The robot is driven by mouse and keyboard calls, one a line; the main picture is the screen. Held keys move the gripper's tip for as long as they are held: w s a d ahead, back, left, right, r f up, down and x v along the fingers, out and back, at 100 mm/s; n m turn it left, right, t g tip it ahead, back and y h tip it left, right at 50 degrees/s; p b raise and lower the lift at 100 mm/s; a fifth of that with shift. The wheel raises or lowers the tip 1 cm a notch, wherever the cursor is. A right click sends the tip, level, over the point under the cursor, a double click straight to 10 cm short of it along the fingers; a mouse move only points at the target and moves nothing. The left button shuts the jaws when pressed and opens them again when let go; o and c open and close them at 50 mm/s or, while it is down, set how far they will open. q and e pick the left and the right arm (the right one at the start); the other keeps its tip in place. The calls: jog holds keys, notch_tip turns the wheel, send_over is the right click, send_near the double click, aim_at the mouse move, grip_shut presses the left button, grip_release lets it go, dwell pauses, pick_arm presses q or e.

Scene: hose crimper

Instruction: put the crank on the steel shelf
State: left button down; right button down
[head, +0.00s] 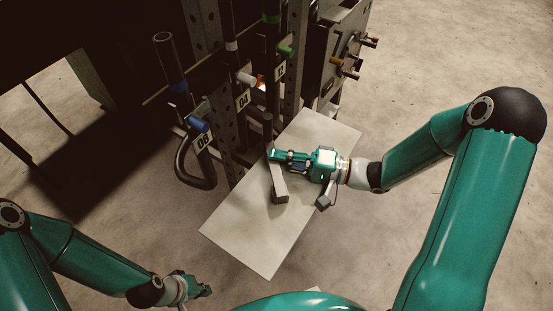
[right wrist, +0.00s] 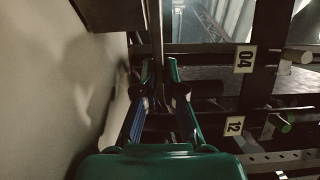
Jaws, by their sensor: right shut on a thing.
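The crank (head: 279,184) is a grey bar with a block at its near end and an upright grip at its far end. My right gripper (head: 273,156) is shut on it, over the pale steel shelf (head: 243,233). In the right wrist view the crank's rod (right wrist: 157,28) stands between the two fingers, and the shelf's pale face (right wrist: 60,80) fills the left side. I cannot tell whether the crank touches the shelf. My left gripper (head: 204,291) is at the lower left, away from the crank; its fingers are too small to read.
A dark rack with perforated posts (head: 292,65) stands behind the shelf, with number tags and hoses (head: 170,60) with coloured ends. A metal box with knobs (head: 335,50) is at the rack's right. The concrete floor right of the shelf is clear.

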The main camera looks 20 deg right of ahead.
jog(key=shift+s+a+f, duration=0.1)
jog(key=shift+s+f, duration=0.05)
jog(key=shift+f, duration=0.3)
jog(key=shift+s+a+f, duration=0.1)
jog(key=shift+s+f, duration=0.05)
jog(key=shift+f, duration=0.3)
jog(key=c, duration=1.2)
grip_release()
jog(key=shift+f, duration=0.1)
jog(key=shift+d, duration=0.1)
jog(key=v, duration=0.7)
jog(key=r+v, duration=0.1)
jog(key=v, duration=0.3)
jog(key=shift+w+d+r, duration=0.1)
jog(key=shift+w+d, duration=0.1)
jog(key=shift+s+d+r, duration=0.15)
jog(key=shift+s+d, duration=0.05)
jog(key=shift+d, duration=0.15)
